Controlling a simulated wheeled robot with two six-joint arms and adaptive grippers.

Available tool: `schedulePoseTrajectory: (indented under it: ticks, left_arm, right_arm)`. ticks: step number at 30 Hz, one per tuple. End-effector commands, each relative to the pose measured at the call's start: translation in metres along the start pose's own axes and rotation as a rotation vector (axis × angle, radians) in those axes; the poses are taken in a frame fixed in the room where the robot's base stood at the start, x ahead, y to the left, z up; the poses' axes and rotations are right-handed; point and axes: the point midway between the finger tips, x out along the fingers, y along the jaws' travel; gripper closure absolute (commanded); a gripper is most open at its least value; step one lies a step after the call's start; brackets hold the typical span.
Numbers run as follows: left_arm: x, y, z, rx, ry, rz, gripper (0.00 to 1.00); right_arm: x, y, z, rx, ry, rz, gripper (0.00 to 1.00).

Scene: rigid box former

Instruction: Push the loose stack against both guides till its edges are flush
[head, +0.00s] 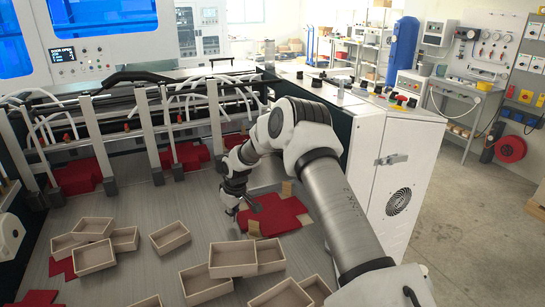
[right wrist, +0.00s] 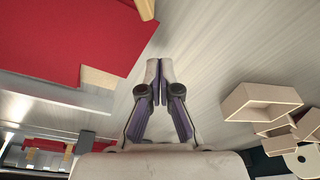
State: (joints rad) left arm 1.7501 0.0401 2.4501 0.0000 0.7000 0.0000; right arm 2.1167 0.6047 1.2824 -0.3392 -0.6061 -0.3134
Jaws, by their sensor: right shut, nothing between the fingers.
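A red stack of flat blanks (head: 275,213) with tan pieces at its edges lies on the grey table, right of centre in the head view. It fills the upper left of the right wrist view (right wrist: 70,35). My right gripper (head: 234,210) is shut and empty, just left of the stack. In the right wrist view its closed fingertips (right wrist: 160,67) are apart from the red. Upright metal posts (head: 216,118) stand behind the stack; I cannot tell which are the two guides. My left gripper is out of view.
Several open tan boxes (head: 94,257) lie on the table's front and left. Other red blanks (head: 186,156) lie by the posts (head: 146,135). A white cabinet (head: 400,165) borders the table on the right. Bare table (head: 195,200) shows left of my right gripper.

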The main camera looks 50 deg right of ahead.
Motion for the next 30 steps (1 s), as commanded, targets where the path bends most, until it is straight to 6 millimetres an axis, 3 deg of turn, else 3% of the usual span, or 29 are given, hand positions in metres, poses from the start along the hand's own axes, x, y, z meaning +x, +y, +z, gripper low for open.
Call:
schedulePoseTrajectory:
  ticks: [14, 30]
  left_arm:
    - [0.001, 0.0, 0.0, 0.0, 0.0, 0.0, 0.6]
    - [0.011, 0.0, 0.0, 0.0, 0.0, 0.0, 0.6]
  right_arm:
    - [0.001, 0.0, 0.0, 0.0, 0.0, 0.0, 1.0]
    - [0.016, 0.0, 0.003, 0.0, 0.0, 0.0, 1.0]
